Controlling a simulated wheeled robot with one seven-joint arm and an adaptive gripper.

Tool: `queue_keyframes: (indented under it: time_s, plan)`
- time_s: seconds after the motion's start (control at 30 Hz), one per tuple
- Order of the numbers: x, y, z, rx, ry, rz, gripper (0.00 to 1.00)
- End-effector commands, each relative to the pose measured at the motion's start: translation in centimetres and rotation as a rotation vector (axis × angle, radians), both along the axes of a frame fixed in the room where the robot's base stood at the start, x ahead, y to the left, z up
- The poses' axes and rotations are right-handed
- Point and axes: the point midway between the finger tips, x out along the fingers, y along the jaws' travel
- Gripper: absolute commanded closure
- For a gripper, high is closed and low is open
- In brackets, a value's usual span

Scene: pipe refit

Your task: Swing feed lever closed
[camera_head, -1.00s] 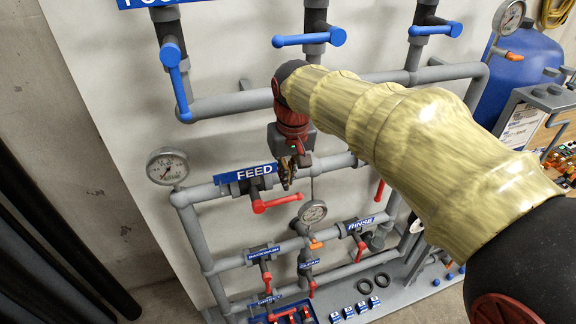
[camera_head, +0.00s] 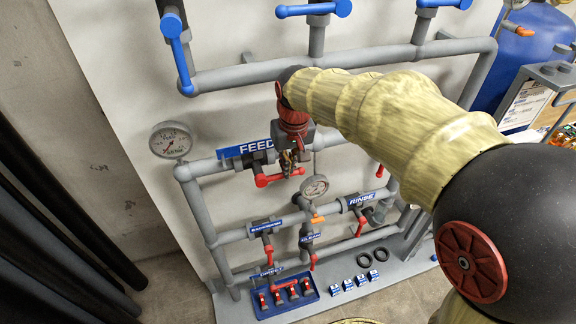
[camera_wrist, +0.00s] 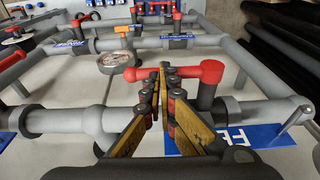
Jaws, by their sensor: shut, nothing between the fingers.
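The feed lever is a red handle (camera_head: 280,177) on the upper pipe by the blue FEED label (camera_head: 256,147). It lies nearly along the pipe, slightly tilted in the head view. In the wrist view the red lever (camera_wrist: 195,72) runs crosswise from its dark valve stem, just past my fingertips. The FEED label also shows in the wrist view (camera_wrist: 265,136), partly hidden by my fingers.
A gauge (camera_head: 314,186) stands just below my gripper, close to the pipe. Another gauge (camera_head: 171,140) is at the left. Lower red levers (camera_head: 268,250) and the RINSE valve (camera_head: 357,204) sit beneath. A blue tray (camera_head: 285,300) of red parts lies on the base ledge.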

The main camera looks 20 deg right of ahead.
Motion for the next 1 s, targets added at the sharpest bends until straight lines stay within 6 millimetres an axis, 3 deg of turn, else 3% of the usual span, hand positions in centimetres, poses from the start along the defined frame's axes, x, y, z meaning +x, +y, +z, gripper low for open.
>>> queue_keyframes:
  time_s: [0.77, 1.0]
  plan:
    - [-0.1, -0.6, -1.4, 0.144, 0.004, -0.002, 1.0]
    - [-0.1, -1.0, -2.8, 0.268, 0.006, -0.007, 1.0]
